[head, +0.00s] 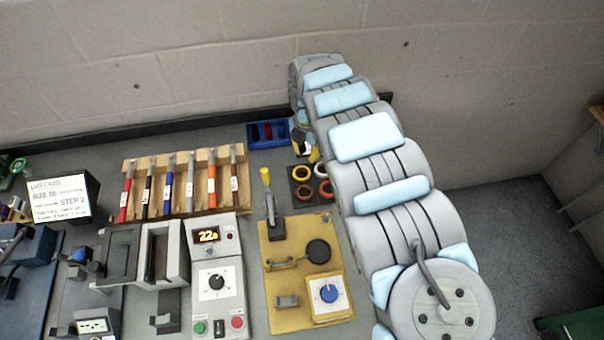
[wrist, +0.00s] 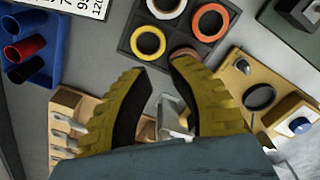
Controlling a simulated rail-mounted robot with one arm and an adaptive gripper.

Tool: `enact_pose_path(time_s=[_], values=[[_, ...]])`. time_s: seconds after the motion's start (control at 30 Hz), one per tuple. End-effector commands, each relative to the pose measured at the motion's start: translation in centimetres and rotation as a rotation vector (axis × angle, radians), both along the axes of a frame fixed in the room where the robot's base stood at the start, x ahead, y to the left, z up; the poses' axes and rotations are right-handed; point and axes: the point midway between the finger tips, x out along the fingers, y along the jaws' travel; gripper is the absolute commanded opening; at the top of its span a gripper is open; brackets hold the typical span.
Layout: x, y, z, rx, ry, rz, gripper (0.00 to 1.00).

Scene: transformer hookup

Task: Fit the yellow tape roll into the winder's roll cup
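The yellow tape roll (head: 294,174) lies in a dark tray of rolls in the head view. In the wrist view the yellow roll (wrist: 134,42) lies just beyond my fingertips. My gripper (wrist: 160,68) is open, with its two yellow fingers apart and nothing visible between them. In the head view my gripper (head: 304,150) is mostly hidden behind my arm, just behind the tray. A tan board (head: 276,308), which appears to be the winder, carries a dark round piece (head: 318,251) that may be the roll cup. That round piece also shows in the wrist view (wrist: 259,96).
The tray also holds an orange roll (wrist: 210,37) and others. A blue bin (head: 254,140) stands behind it. Left are a wooden rack (head: 186,212) of coloured sticks and a control box (head: 214,310). An upright yellow-topped lever (head: 266,182) stands on the tan board's back edge.

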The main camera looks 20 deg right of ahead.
Motion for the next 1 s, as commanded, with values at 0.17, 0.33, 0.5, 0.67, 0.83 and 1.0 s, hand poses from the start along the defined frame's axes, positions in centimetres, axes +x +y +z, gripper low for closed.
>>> enact_pose_path(time_s=[0.17, 0.33, 0.5, 0.67, 0.83, 1.0], values=[[0.0, 0.1, -2.5, 0.003, 0.001, -0.001, 0.2], [0.0, 0.2, -4.8, 0.003, 0.001, 0.0, 0.2], [0.1, 0.0, -6.1, 0.001, -0.002, -0.001, 0.2], [0.1, 0.0, -6.7, 0.0, -0.002, -0.001, 0.2], [0.1, 0.1, -7.2, 0.001, -0.002, -0.001, 0.2], [0.0, 0.0, -8.5, 0.001, 0.0, -0.002, 0.2]])
